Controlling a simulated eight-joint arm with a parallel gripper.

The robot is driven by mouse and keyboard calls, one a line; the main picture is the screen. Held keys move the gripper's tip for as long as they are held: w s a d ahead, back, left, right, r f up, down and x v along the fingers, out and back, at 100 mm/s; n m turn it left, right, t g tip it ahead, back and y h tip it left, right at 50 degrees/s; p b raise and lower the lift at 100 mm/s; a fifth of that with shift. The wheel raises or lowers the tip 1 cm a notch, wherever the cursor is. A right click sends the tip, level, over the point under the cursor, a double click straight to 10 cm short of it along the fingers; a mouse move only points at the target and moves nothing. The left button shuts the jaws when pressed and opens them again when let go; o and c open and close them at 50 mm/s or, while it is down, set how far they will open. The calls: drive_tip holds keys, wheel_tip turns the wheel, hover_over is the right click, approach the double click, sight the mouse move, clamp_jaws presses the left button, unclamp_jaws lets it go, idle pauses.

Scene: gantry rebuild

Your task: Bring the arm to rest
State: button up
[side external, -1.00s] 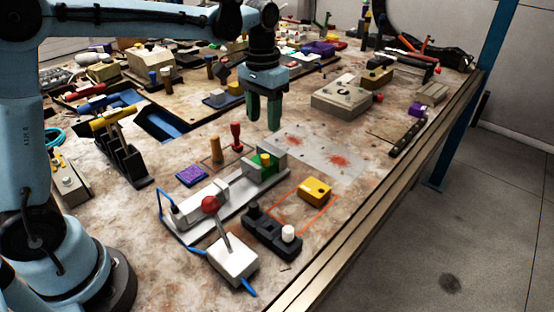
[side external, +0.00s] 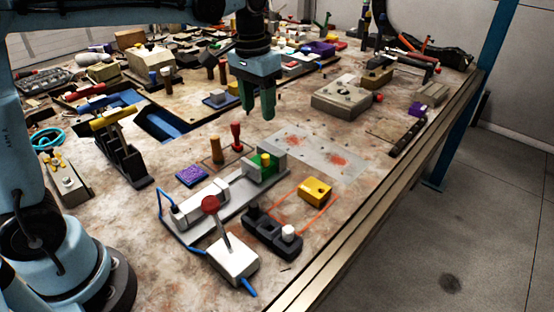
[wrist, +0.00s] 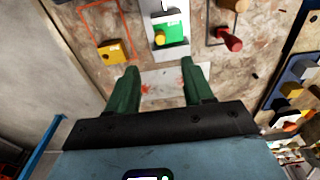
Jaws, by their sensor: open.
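My gripper (side external: 258,110) hangs above the bench in the side external view, its two green fingers pointing down. Its fingers are apart and nothing is between them in the wrist view (wrist: 155,82). It is clear of the bench top, behind the red peg (side external: 236,136) and the clamp fixture with a green block (side external: 268,164). The green block also shows in the wrist view (wrist: 170,34), beyond the fingertips. My arm reaches in from the upper left.
A yellow block (side external: 315,191) sits by an orange outline. A red-knobbed lever box (side external: 232,258) stands at the front. A grey box (side external: 342,99) is right of my gripper. A metal plate (side external: 318,156) with red marks lies flat and bare. Crowded parts fill the back.

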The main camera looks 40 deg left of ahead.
drive_tip(key=s+f+t, duration=0.4)
drive_tip(key=s+t, duration=0.2)
drive_tip(key=s, duration=0.6)
drive_tip(key=shift+s+a+f, duration=0.35)
drive_tip(key=shift+s+f, duration=0.05)
